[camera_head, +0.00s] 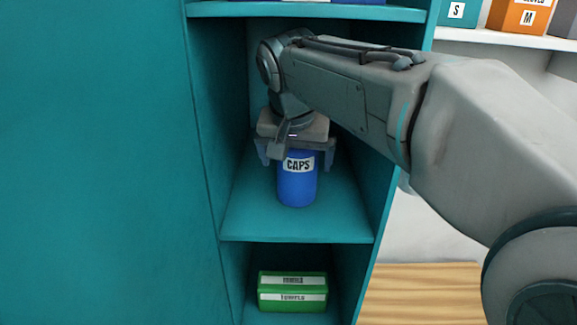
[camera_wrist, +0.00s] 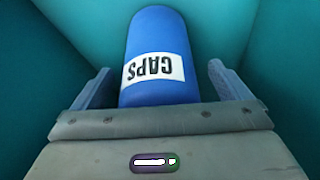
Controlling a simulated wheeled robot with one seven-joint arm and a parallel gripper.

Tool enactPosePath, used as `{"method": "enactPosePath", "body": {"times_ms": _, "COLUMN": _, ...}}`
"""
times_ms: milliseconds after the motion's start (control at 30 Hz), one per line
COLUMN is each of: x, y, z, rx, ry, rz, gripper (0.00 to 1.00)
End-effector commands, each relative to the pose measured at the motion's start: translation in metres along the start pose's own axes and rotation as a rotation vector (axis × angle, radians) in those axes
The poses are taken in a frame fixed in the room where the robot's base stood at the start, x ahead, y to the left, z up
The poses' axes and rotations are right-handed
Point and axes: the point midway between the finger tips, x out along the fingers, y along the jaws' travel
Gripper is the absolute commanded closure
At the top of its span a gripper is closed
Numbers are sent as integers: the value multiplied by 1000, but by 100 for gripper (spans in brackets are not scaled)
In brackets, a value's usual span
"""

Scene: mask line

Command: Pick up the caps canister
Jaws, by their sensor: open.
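The caps canister (camera_head: 297,187) is a blue cylinder with a white label reading CAPS. It stands upright on the middle shelf (camera_head: 245,222) of a teal cabinet. My gripper (camera_head: 296,160) is directly above it, pointing down, with its fingers open on either side of the canister's top. In the wrist view the canister (camera_wrist: 158,45) lies between the two open fingers (camera_wrist: 160,88), with a gap visible on each side. The canister's top is hidden by my gripper in the head view.
The teal cabinet walls (camera_head: 212,130) stand close on both sides of my arm, and another shelf (camera_head: 300,11) is above it. A green box (camera_head: 292,292) sits on the shelf below. An orange box (camera_head: 519,17) and a teal box (camera_head: 461,12) stand on a white shelf at upper right.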

Motion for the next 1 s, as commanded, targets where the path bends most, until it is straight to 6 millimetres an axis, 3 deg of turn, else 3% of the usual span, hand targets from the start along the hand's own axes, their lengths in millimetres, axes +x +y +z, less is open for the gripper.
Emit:
{"method": "enactPosePath", "body": {"times_ms": 100, "x": 6, "y": 0, "z": -17, "rx": 1, "ry": 0, "rz": 1, "gripper": 3}}
{"method": "enactPosePath", "body": {"times_ms": 233, "x": 17, "y": 0, "z": -16, "rx": 0, "ry": 0, "rz": 0, "gripper": 3}}
{"method": "enactPosePath", "body": {"times_ms": 467, "x": 18, "y": 0, "z": -16, "rx": 0, "ry": 1, "rz": -1, "gripper": 3}}
{"method": "enactPosePath", "body": {"times_ms": 667, "x": 18, "y": 0, "z": -16, "rx": 0, "ry": 1, "rz": -1, "gripper": 56}}
{"method": "enactPosePath", "body": {"times_ms": 1000, "x": 16, "y": 0, "z": -16, "rx": 0, "ry": 2, "rz": -1, "gripper": 56}}
